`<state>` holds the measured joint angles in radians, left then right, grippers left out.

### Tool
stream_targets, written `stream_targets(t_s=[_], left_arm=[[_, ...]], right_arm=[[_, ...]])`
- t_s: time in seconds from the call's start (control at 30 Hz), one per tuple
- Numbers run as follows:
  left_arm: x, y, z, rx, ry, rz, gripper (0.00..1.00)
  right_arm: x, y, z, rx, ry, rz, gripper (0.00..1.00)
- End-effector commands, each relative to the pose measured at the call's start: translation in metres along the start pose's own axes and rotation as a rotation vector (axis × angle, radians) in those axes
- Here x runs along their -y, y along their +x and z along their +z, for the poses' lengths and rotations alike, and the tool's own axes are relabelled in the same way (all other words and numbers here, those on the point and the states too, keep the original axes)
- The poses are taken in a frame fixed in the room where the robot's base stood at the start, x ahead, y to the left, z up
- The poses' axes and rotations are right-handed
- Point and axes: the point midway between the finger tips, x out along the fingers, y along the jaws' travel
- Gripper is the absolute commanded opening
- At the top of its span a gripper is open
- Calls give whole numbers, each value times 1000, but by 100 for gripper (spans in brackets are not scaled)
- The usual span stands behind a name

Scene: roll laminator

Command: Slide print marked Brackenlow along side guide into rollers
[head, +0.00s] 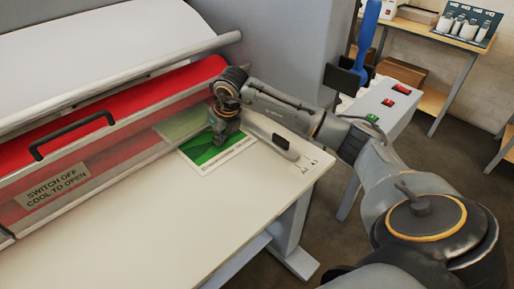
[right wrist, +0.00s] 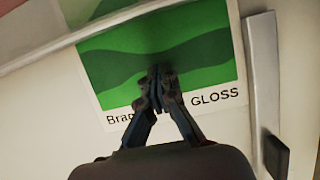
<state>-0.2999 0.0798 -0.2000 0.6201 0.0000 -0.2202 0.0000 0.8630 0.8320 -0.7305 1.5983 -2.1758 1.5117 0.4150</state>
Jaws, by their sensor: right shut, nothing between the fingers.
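The print (head: 205,156) is a green picture with a white border, lying flat on the feed table beside the side guide (head: 272,136). In the right wrist view, the print (right wrist: 212,70) shows "GLOSS" and a word starting "Bra", the rest hidden by my fingers. Its far part lies beneath the clear guard, in front of the red roller (head: 180,82). The side guide (right wrist: 262,85) runs along its right, with a narrow gap. My right gripper (head: 218,140) is shut, fingertips down over the print's green area (right wrist: 155,78); touching or just above, I cannot tell. My left gripper is out of view.
The guard has a black handle (head: 72,136) and a label, "SWITCH OFF COOL TO OPEN" (head: 58,185). The table's left and front (head: 150,230) are clear.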

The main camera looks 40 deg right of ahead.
Motion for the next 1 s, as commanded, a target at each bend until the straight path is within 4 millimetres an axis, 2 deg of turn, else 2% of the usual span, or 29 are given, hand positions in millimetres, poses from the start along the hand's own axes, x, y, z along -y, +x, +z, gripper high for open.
stream_targets(t_s=[0.6, 1.0], left_arm=[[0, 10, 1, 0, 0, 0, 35], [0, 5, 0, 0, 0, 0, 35]], right_arm=[[5, 6, 4, -2, 0, -2, 0], [6, 0, 7, -2, 0, -2, 0]])
